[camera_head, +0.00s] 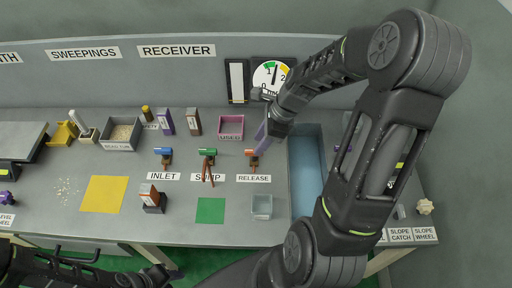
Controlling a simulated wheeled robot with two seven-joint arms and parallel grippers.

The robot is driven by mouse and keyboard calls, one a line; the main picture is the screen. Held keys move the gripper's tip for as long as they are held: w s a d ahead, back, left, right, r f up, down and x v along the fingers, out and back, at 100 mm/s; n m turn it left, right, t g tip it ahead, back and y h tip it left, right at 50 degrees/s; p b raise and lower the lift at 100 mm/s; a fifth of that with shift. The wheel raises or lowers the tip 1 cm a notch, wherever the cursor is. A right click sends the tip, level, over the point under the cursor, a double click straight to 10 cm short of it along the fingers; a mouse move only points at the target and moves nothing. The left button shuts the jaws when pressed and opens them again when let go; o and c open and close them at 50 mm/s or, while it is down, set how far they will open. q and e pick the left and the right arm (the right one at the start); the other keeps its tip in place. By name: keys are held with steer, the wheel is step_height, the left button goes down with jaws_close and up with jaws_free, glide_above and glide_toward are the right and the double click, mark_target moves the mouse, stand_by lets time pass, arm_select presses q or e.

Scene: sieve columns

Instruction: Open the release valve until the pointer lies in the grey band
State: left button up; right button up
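The release valve (252,157) stands behind the RELEASE label (254,178), with an orange handle on top. My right gripper (263,140) points down just above and right of this valve. Its fingers overlap in this view, so their opening and any contact with the handle cannot be told. The gauge (267,76) is on the back panel, partly covered by my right arm. Its pointer stands nearly upright between 1 and 2, by green and yellow bands; I cannot make out a grey band. My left gripper (145,279) is low at the bottom edge, its opening unclear.
The inlet valve (164,156) and the green-topped sump valve (208,155) stand left of the release valve. A blue basin (301,180) lies to the right, partly behind my arm. A clear container (262,206) and a green square (210,210) are in front.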

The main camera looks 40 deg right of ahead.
steer(key=shift+x, duration=1.75)
jaws_close()
